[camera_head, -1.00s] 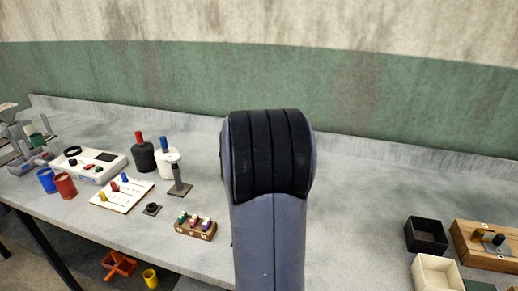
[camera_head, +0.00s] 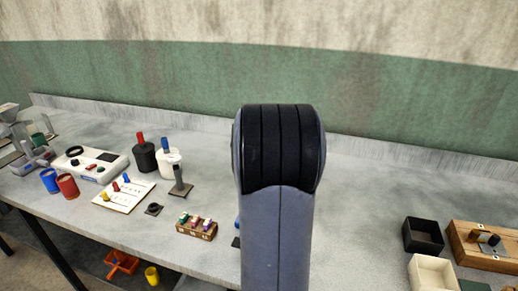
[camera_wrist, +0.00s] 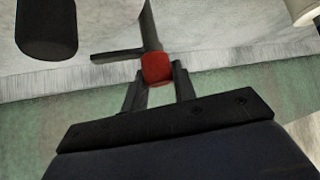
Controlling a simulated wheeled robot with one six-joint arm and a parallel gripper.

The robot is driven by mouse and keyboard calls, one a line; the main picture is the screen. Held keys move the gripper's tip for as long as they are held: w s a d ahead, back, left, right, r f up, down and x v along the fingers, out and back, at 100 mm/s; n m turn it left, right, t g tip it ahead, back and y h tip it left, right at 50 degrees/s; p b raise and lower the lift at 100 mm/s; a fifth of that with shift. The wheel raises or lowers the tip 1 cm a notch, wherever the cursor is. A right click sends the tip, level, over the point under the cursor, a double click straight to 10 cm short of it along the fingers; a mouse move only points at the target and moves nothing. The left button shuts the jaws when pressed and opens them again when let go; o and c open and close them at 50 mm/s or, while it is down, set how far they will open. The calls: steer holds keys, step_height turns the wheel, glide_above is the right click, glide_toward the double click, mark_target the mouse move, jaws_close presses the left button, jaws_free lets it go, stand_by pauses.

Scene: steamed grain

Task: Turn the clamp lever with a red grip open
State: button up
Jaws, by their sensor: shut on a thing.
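The clamp lever shows in the wrist view as a dark bar (camera_wrist: 151,28) that runs from the top edge down to a red grip (camera_wrist: 156,66). A thin dark arm (camera_wrist: 115,55) sticks out to the left near the grip. My gripper (camera_wrist: 158,70) is shut on the red grip, with one finger on each side of it. The clamp's base is out of the wrist view. In the head view my arm hides the gripper, and I cannot make out the lever there.
A dark canister (camera_wrist: 45,28) and part of a pale round thing (camera_wrist: 303,10) show in the wrist view. On the grey bench (camera_head: 350,215), a block with colored clips (camera_head: 196,230) stands left of my arm. A black box (camera_head: 424,236) and a cream box (camera_head: 433,273) stand right.

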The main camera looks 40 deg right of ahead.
steer(key=n+y+b, duration=0.1)
steer(key=b, duration=0.1)
steer(key=n+t+y+b, duration=0.1)
steer(key=n+b, duration=0.1)
steer(key=n+y+b, duration=0.1)
steer(key=b, duration=0.2)
steer(key=shift+d+f+n+t, duration=0.1)
steer(key=shift+f+n+t, duration=0.2)
steer(key=shift+f+n, duration=0.1)
steer(key=n+y, duration=0.1)
steer(key=n+y+b, duration=0.1)
steer(key=shift+r+n, duration=0.25)
steer(key=shift+n, duration=0.15)
steer(key=n+y, duration=0.1)
steer(key=n+y+p, duration=0.1)
steer(key=n, duration=0.1)
steer(key=n+y, duration=0.1)
steer(key=shift+r+y, duration=0.25)
steer(key=shift+y, duration=0.15)
steer(key=n+g+y+p, duration=0.1)
steer(key=n+y+p, duration=0.1)
steer(key=n+p, duration=0.1)
steer(key=shift+n+g, duration=0.3)
steer(key=shift+n, duration=0.1)
steer(key=shift+f+n+y+p, duration=0.1)
steer(key=shift+n+y+p, duration=0.3)
steer(key=shift+p, duration=0.15)
steer(key=o, duration=1)
